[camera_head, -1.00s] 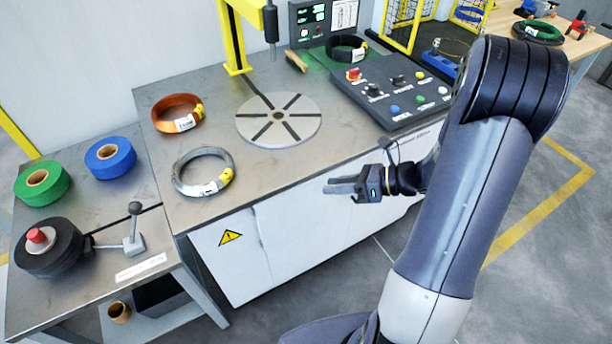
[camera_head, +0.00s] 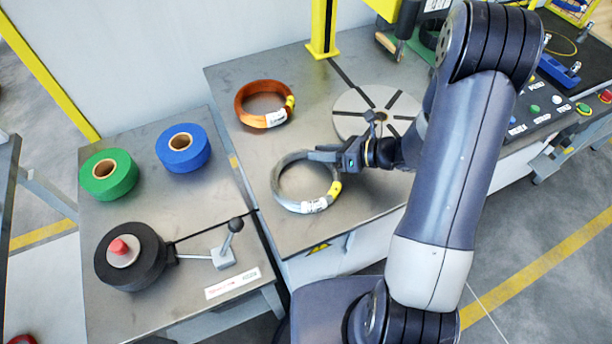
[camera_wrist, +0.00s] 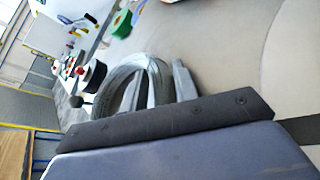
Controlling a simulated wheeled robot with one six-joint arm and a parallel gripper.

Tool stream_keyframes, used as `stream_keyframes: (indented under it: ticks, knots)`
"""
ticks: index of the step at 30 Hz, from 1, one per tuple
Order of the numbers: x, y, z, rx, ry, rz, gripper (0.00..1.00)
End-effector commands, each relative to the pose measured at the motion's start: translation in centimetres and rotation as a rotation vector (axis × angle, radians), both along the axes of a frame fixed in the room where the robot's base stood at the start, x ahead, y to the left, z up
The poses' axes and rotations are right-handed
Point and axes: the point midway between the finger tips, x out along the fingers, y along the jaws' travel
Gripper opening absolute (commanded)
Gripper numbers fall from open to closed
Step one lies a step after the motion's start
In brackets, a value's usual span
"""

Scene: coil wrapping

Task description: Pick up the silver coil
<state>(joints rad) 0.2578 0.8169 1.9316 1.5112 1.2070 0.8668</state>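The silver coil (camera_head: 277,187) is a grey wire ring with white and yellow tags, lying near the front left of the grey worktable. My gripper (camera_head: 318,153) is at the coil's upper right rim in the head view. In the wrist view the coil (camera_wrist: 112,82) is just ahead of my gripper (camera_wrist: 165,88). One finger shows inside the ring and one outside, with the coil's band between them. The fingers look apart; contact with the band is hard to see.
An orange coil (camera_head: 243,108) lies behind the silver one. A round slotted turntable (camera_head: 350,117) is to the right, partly behind my arm. The left side table holds a green roll (camera_head: 95,185), a blue roll (camera_head: 170,155) and a black reel (camera_head: 140,250) with a lever.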

Motion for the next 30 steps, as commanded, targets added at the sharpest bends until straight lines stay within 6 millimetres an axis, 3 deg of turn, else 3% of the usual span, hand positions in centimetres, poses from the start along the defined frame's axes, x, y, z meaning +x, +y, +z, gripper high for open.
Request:
stream_keyframes:
  ticks: [7, 18, 30]
  knots:
    - [0.08, 0.12, -0.06, 0.0, -0.001, -0.001, 0.28]
    - [0.08, 0.09, -0.07, -0.001, 0.0, -0.002, 0.0]
    - [0.09, 0.1, 0.0, 0.001, 0.001, -0.002, 0.0]
